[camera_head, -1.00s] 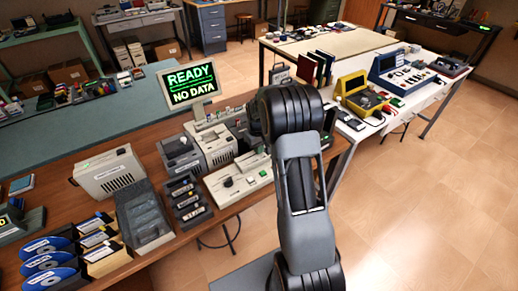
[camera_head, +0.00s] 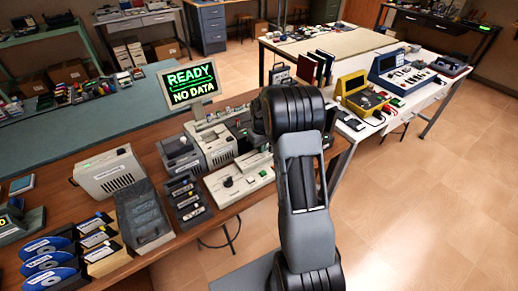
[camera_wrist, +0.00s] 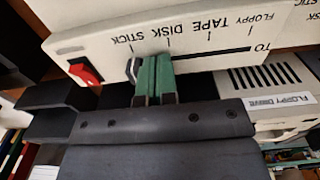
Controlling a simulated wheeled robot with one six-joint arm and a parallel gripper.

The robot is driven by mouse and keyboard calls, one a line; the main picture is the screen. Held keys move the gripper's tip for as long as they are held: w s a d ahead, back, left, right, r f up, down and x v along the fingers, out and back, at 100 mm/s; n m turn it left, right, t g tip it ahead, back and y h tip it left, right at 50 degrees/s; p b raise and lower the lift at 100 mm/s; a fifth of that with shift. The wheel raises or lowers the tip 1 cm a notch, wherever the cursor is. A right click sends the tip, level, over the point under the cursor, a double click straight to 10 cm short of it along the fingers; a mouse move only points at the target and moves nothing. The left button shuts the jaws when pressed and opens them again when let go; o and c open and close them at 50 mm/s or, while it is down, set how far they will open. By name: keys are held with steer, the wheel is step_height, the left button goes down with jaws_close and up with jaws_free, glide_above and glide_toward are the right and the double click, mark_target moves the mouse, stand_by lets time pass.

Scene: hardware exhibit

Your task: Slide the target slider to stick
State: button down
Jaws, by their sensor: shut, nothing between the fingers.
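In the wrist view a cream panel (camera_wrist: 225,25) shows upside down, with a slot and the labels STICK, DISK, TAPE and FLOPPY. The slider knob (camera_wrist: 132,70), dark with a pale edge, is at the left end of the slot, in line with the STICK mark. My gripper (camera_wrist: 155,70) has green fingertips shut together with nothing between them. They are just right of the knob, on its DISK side; I cannot tell whether they touch it. In the head view my arm hides the gripper.
A red switch (camera_wrist: 86,72) is left of the slider. A unit labelled FLOPPY DRIVE (camera_wrist: 285,102) stands to the right. In the head view a monitor (camera_head: 189,84) reads READY, NO DATA, above a bench crowded with devices, including a beige box (camera_head: 109,173).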

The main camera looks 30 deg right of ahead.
steer(key=shift+a, duration=0.25)
steer(key=shift+r+p, duration=2.35)
steer(key=shift+r, duration=1.2)
steer(key=s, duration=0.1)
steer(key=s+f+m, duration=0.1)
steer(key=s+a, duration=0.1)
steer(key=shift+f+g, duration=0.2)
steer(key=shift+g, duration=0.2)
steer(key=s+a+r+t, duration=0.2)
steer(key=s+a+r, duration=0.4)
steer(key=s+r, duration=0.2)
steer(key=s+a+r+t, duration=0.3)
steer(key=s+a+r, duration=0.3)
steer(key=s, duration=0.5)
step_height(320, 180, up, 2)
steer(key=shift+s+a+r, duration=0.25)
steer(key=shift+a, duration=0.05)
steer(key=shift+s, duration=0.1)
